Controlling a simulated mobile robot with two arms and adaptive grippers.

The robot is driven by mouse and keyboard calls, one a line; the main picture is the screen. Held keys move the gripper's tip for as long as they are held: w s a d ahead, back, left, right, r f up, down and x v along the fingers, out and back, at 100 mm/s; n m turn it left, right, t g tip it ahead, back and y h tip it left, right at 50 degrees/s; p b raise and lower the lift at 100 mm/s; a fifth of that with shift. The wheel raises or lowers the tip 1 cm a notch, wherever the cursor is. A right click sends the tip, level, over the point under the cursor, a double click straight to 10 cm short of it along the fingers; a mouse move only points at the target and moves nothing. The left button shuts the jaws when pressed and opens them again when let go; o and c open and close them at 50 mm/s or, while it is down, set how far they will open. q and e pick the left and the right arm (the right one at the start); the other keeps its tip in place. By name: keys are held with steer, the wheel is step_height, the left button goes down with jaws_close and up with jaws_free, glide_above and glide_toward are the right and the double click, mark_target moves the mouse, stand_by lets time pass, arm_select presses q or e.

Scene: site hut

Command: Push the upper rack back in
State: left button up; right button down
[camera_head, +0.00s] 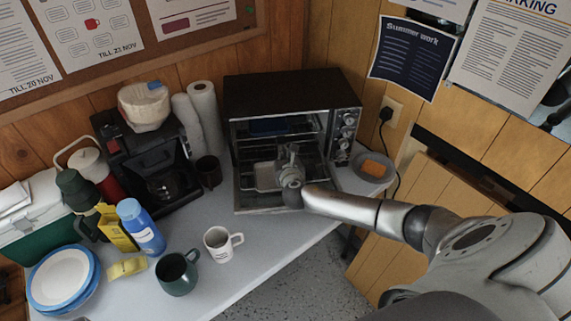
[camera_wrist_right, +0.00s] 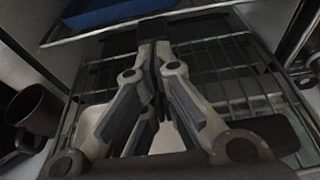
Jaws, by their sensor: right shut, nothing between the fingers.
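The toaster oven (camera_head: 292,88) stands at the back of the worktop with its front open and its door (camera_head: 245,203) folded down. The upper rack (camera_head: 249,137) is inside, with a dark blue thing (camera_head: 268,126) on it; in the right wrist view its front bar (camera_wrist_right: 100,31) runs across the top below the blue thing (camera_wrist_right: 110,10). A lower wire rack (camera_wrist_right: 225,70) shows beneath. My right gripper (camera_head: 290,158) is at the oven's opening, shut and empty, fingertips pointing inward (camera_wrist_right: 153,48). Whether it touches the upper rack cannot be told. My left gripper is not in view.
A pale dish (camera_head: 265,177) sits low in the oven, partly hidden by my gripper. A dark brown mug (camera_head: 208,171) stands left of the oven, a grey bowl with an orange sponge (camera_head: 373,168) right. A white mug (camera_head: 219,243) and green mug (camera_head: 177,274) stand nearer.

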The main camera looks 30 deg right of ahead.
steer(key=x, duration=0.1)
steer(key=r+x, duration=0.1)
steer(key=x, duration=0.1)
steer(key=shift+w+d+f+b, duration=0.15)
steer(key=shift+w+d+b, duration=0.05)
steer(key=shift+w+b, duration=0.2)
steer(key=shift+r, duration=0.3)
steer(key=shift+d, duration=0.1)
steer(key=shift+r, duration=0.1)
steer(key=shift+s+a, duration=0.2)
steer(key=shift+s, duration=0.05)
steer(key=v, duration=1.1)
steer(key=shift+s+a, duration=0.1)
steer(key=shift+s, duration=0.2)
steer(key=shift+f, duration=0.2)
